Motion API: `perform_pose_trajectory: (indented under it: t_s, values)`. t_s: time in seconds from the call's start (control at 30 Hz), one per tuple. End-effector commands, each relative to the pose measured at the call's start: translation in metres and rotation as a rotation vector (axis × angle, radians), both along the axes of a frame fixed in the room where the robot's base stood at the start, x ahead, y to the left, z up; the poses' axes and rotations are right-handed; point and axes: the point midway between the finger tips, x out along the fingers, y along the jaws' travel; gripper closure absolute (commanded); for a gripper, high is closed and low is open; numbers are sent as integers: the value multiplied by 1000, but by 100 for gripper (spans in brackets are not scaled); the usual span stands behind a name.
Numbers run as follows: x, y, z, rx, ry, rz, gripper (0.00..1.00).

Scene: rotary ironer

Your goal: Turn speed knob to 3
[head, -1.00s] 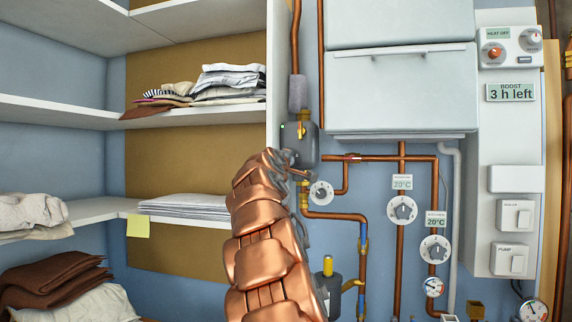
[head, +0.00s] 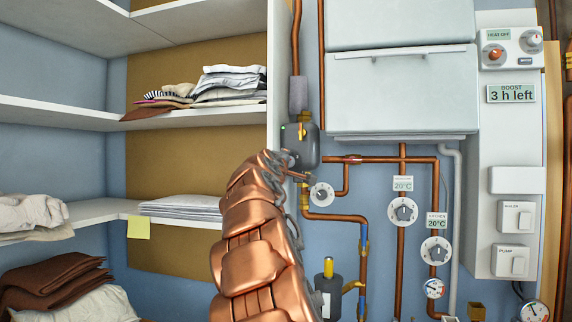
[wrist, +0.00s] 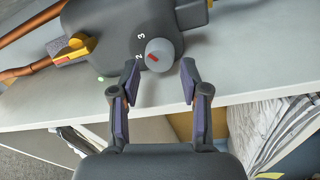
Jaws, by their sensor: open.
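The speed knob (wrist: 160,55) is a round grey knob with a red mark, on a dark grey pump body (wrist: 105,35) in the wrist view. The red mark sits on the knob's left side, nearest the printed 2; the 3 is above it. My gripper (wrist: 160,75) is open, its two fingertips on either side of the knob's lower edge. I cannot tell if they touch it. In the head view the pump (head: 301,146) is on the copper pipe, and my copper-coloured arm covers most of my gripper. The knob cannot be made out there.
Shelves with folded linen (head: 180,206) stand left of the arm. Two room dials (head: 403,211) are further right.

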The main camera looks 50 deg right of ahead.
Motion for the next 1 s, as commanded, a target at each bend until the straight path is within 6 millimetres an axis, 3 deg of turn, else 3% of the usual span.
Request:
perform_pose_trajectory:
  t_s: [0.8,1.0]
  values:
    - [-43,71,-6,-2,-1,0,55]
    - [-50,79,-8,0,0,0,55]
